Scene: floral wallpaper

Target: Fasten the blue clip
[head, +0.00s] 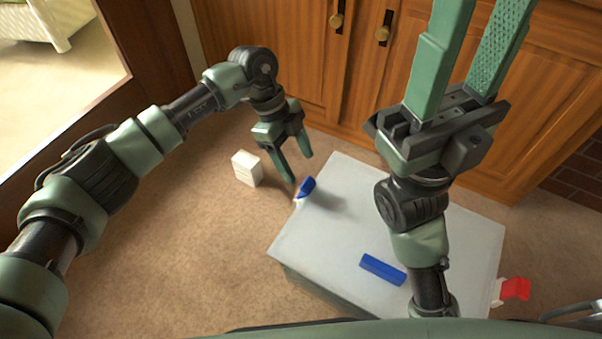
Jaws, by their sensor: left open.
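The blue clip (305,187) sits at the left edge of a box with a pale grey lid (330,225). It has a white part below it and looks tilted, standing off the lid edge. My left gripper (300,168) is open and empty, pointing down just above and behind the clip; I cannot tell if a finger touches it. My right gripper (475,45) is raised close to the camera, pointing up and away, with its fingers apart and nothing between them. Its fingertips reach the top of the picture.
A blue bar (382,269) lies on the lid near its front. A red clip (515,289) sticks out from the box's right side. A small white block (247,168) stands on the carpet to the left. Wooden cabinet doors (290,60) close off the back.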

